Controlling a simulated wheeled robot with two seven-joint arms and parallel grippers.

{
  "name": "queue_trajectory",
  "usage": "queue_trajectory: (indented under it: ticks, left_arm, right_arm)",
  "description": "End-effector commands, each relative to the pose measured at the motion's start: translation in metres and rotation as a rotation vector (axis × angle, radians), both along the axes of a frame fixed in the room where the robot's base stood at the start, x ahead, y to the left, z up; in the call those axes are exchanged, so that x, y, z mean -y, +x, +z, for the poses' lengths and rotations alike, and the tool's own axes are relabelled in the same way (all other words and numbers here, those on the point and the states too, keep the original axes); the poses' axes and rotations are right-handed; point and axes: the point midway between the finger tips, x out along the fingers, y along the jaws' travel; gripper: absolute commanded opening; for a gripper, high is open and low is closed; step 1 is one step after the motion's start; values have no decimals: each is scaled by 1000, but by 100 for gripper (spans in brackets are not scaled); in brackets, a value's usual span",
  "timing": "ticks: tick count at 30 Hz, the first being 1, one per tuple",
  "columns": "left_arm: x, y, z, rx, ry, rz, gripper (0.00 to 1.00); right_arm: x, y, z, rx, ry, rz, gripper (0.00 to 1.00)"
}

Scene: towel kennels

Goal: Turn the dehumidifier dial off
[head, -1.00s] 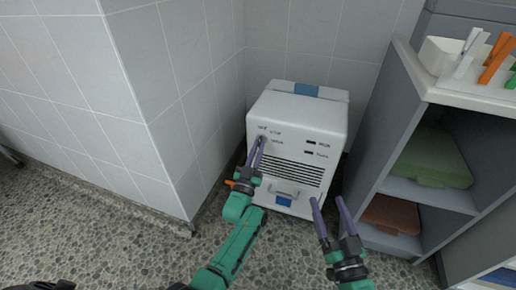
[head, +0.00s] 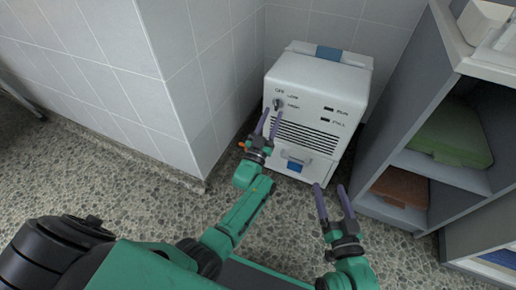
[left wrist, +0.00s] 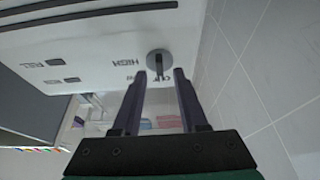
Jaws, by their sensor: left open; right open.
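The dehumidifier (head: 318,80) is a white box on the floor in the corner. Its grey dial (head: 278,104) is at the upper left of the front, beside the OFF, LOW and HIGH labels. In the left wrist view the dial (left wrist: 159,62) shows upside down, and its pointer bar appears to point at OFF. My left gripper (head: 270,113) is open just in front of and below the dial. In the left wrist view the dial lies beyond its fingertips (left wrist: 160,74), not clasped. My right gripper (head: 331,188) is open and empty, low in front of the dehumidifier.
A tiled wall corner (head: 180,90) stands close to the left of my left gripper. A grey shelf unit (head: 425,100) on the right holds a green folded towel (head: 450,143) and a brown one (head: 401,187). Pebbled floor (head: 110,180) is clear at left.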

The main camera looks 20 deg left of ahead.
Motion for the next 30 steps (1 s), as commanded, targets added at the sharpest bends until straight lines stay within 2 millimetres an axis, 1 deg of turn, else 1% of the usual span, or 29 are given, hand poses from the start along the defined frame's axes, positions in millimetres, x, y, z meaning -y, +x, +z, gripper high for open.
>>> queue_trajectory:
  ticks: [1, 3, 8, 13, 15, 16, 18, 21, 25, 30]
  left_arm:
    - [0, -3, 0, -1, 0, 0, 42]
    - [0, -8, -2, 0, 0, 0, 42]
    - [-1, -21, -8, -2, -1, 0, 42]
    - [-2, -35, -13, -1, -1, 0, 42]
    - [-3, -57, -21, -7, -1, -1, 42]
    - [-3, -65, -24, -7, -1, -2, 42]
    - [-4, -83, -33, -6, 0, -1, 42]
    - [-6, -102, -41, -4, 0, -1, 42]
    - [-6, -114, -47, -1, -1, 0, 42]
    - [-6, -116, -48, -1, -1, 0, 42]
  right_arm:
    - [-1, -10, -15, -46, -10, 9, 80]
    - [-1, -26, -37, -114, -27, 25, 80]
    - [-3, -52, -69, -223, -38, 41, 80]
    - [-4, -87, -103, -350, -54, 62, 80]
    - [-4, -84, -91, -347, -57, 66, 80]
    - [-4, -84, -88, -350, -59, 69, 80]
    - [-5, -84, -85, -355, -63, 72, 80]
    - [-5, -84, -82, -359, -66, 75, 80]
    - [-5, -83, -80, -361, -69, 77, 80]
    - [-5, -83, -80, -361, -69, 77, 80]
